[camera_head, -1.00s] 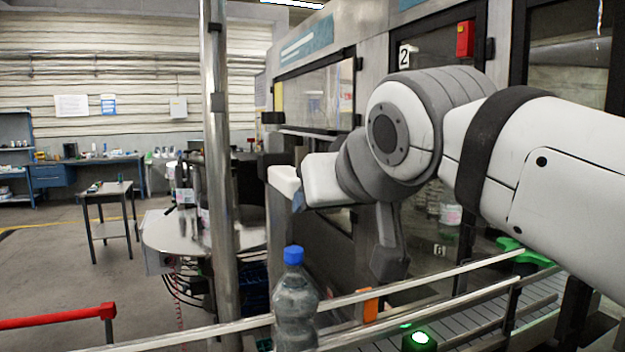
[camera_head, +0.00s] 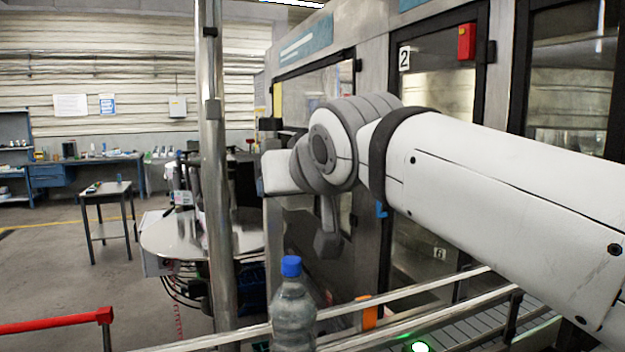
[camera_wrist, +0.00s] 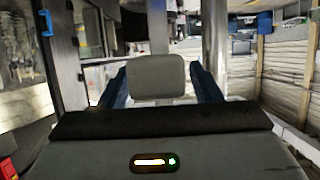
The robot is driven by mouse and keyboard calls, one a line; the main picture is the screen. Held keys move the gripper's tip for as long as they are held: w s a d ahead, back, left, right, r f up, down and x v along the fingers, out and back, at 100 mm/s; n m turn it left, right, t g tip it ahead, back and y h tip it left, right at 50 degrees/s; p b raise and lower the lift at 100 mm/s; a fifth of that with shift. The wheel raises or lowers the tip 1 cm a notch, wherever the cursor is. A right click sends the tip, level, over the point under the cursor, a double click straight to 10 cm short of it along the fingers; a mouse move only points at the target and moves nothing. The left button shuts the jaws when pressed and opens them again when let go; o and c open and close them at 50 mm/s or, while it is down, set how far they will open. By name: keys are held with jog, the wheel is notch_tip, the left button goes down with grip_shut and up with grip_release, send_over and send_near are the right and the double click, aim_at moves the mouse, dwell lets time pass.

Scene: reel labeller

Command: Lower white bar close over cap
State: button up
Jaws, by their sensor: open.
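My gripper (camera_wrist: 161,87) shows in the wrist view as two dark blue fingers set well apart. A grey rounded block on a short stem shows between them; I cannot tell if it belongs to my gripper. In the head view my arm reaches left in front of the machine, and my fingers cannot be made out there. A clear bottle (camera_head: 293,312) with a blue cap (camera_head: 291,266) stands upright at the front rail, below and apart from my wrist. I cannot pick out the white bar for certain in either view.
A steel post (camera_head: 212,180) stands left of my wrist, with a round pale table (camera_head: 180,236) behind it. Machine doors (camera_head: 430,150) lie behind my arm. Conveyor rails (camera_head: 400,309) run along the front. A red barrier (camera_head: 60,320) stands at lower left, with open floor beyond.

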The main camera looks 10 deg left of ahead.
grip_shut()
dwell(0.7)
